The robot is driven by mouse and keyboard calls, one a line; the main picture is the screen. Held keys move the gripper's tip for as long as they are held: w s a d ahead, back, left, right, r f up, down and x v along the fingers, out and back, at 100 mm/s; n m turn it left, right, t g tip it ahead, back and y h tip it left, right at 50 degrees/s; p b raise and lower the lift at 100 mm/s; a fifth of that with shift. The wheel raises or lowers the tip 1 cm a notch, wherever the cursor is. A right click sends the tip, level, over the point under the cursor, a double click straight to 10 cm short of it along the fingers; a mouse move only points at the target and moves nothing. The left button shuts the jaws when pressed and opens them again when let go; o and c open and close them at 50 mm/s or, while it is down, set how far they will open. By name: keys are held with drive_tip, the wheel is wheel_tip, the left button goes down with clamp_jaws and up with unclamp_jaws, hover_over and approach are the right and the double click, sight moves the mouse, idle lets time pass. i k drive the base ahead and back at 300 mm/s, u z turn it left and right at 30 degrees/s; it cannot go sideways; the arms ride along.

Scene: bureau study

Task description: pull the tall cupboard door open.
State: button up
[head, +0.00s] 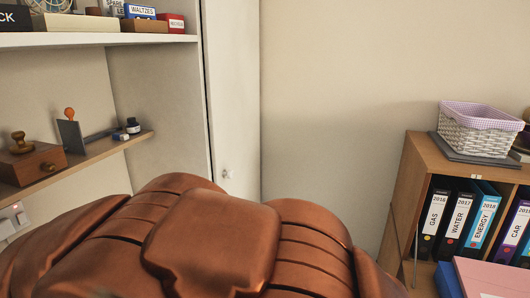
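The tall cupboard door (234,80) is a narrow white upright panel left of the middle in the head view, seen at a steep angle. A small pale knob (227,173) sits low on its visible part. A thin dark line runs down the door's left edge, beside the shelf unit. I cannot tell whether the door is fully shut or slightly ajar. Its lower part is hidden behind a large copper-brown ribbed shape in the foreground. My gripper is not in view, so its place relative to the knob does not show.
At left, a white upper shelf (90,40) holds books and boxes, and a wooden ledge (100,155) holds stamps and an ink bottle. At right, a wooden bookcase (412,165) holds several binders, with a white basket (480,135) on top. Bare wall lies between.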

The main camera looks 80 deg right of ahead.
sight(231, 28)
drive_tip(key=z, duration=2.5)
drive_tip(key=k, duration=0.5)
drive_tip(key=z, duration=1.35)
drive_tip(key=i, duration=0.95)
drive_tip(key=u, duration=1.05)
